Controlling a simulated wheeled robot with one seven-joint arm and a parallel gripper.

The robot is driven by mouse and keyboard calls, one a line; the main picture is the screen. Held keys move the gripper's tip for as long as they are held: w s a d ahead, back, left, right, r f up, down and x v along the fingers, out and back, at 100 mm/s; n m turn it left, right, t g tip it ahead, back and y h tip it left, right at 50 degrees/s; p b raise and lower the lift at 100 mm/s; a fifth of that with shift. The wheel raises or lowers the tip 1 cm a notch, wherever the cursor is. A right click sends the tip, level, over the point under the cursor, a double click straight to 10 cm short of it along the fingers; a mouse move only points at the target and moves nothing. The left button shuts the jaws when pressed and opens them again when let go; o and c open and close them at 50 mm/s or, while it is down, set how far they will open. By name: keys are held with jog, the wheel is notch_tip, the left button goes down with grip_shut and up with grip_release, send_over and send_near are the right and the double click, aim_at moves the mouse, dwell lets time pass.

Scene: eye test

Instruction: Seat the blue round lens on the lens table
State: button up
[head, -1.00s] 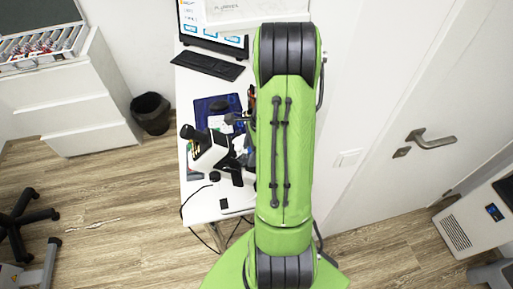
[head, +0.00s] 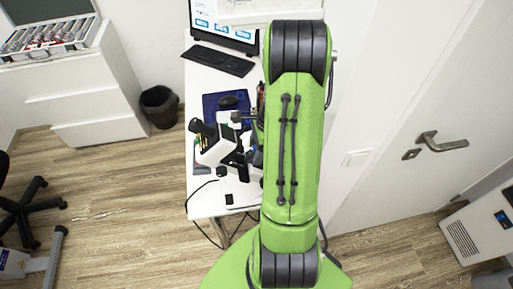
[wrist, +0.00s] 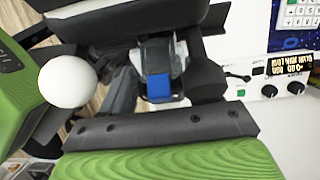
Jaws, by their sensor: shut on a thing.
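In the wrist view, my gripper (wrist: 160,72) shows as grey fingers at the middle, closed around a small blue piece. This piece, seemingly the blue round lens (wrist: 158,88), shows only as a small patch; its round outline cannot be made out. In the head view my green arm hides most of the gripper and the lens. A white and black microscope-like instrument (head: 215,150) stands on the white desk, left of my arm. I cannot tell which part is the lens table, or whether the lens touches anything.
A white ball-shaped thing (wrist: 67,82) is at left. The desk (head: 205,205) holds a keyboard (head: 218,60) and a blue mat.

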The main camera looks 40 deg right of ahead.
jog(key=shift+w+a+f, duration=0.15)
jog(key=shift+f, duration=0.3)
dwell(0.3)
jog(key=o, duration=1.2)
jog(key=p+v, duration=0.2)
jog(key=v, duration=1.4)
jog(key=shift+a+f, duration=0.1)
